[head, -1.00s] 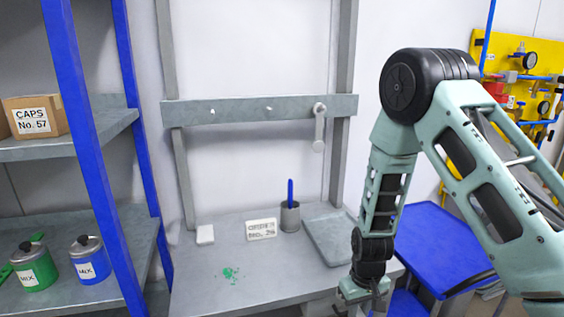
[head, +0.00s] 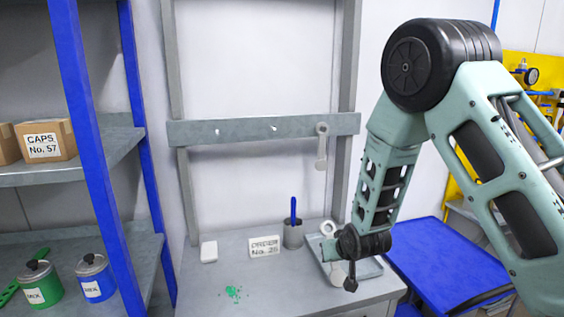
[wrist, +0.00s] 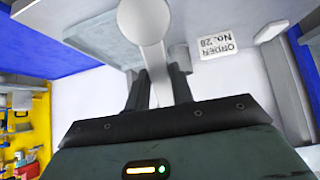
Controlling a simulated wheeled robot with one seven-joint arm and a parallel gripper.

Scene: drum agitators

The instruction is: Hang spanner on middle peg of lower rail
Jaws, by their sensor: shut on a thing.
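The grey rail (head: 245,130) runs across the rack on the wall, above and behind my gripper. Its middle peg (head: 273,128) and left peg (head: 217,132) are bare. Another grey spanner (head: 321,150) hangs from the right peg. Only this one rail is in view.
Below the rail is a grey bench (head: 300,290) with a shallow tray (head: 372,269), a cup with a blue stick (head: 293,235), an order card (head: 264,246), a white block (head: 208,251) and a green stain (head: 233,292). A blue-posted shelf (head: 90,160) stands left. Space before the rail is clear.

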